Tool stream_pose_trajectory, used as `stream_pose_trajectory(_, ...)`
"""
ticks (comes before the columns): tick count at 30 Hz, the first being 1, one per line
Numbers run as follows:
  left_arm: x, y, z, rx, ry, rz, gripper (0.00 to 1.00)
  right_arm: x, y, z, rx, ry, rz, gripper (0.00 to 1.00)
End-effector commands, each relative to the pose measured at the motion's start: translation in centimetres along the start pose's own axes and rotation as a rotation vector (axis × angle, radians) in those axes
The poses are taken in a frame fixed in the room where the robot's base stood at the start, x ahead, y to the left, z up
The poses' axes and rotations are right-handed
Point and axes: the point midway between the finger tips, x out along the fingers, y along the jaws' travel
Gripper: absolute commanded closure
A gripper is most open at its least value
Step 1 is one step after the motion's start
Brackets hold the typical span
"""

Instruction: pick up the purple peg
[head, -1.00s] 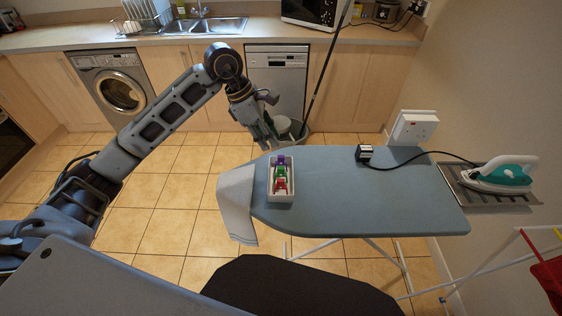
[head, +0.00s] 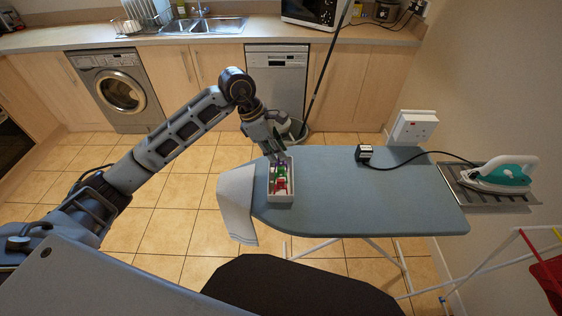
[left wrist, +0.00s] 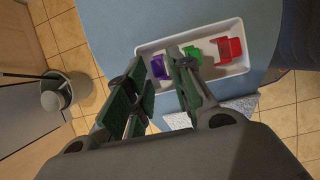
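The purple peg (left wrist: 159,67) lies in a white tray (left wrist: 240,66) on the ironing board, at the tray's far end in the head view. In the head view my gripper mostly hides it. A green peg (left wrist: 192,52) and a red peg (left wrist: 225,49) lie in the same tray, in a row with it. My left gripper (head: 277,159) is over the far end of the tray. In the left wrist view its fingers (left wrist: 157,82) are apart, with the purple peg showing between and beyond them. My right gripper is in neither view.
The ironing board (head: 350,195) is mostly clear to the right of the tray. A white cloth (head: 238,205) hangs over its left end. A black plug (head: 364,153) with a cord and an iron (head: 500,175) are at the right. A bin (head: 292,130) stands behind.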

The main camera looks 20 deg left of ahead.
Motion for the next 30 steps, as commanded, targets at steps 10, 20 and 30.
stream_pose_trajectory(10,3.5,0.2,-0.2,-0.001,-0.001,-0.003,0.77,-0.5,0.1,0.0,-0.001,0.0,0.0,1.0)
stream_pose_trajectory(20,4.8,0.2,-0.3,-0.001,0.001,-0.001,0.77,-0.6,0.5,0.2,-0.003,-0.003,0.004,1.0)
stream_pose_trajectory(30,4.8,0.2,-0.3,-0.001,0.001,-0.001,0.77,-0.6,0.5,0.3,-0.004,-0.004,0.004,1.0)
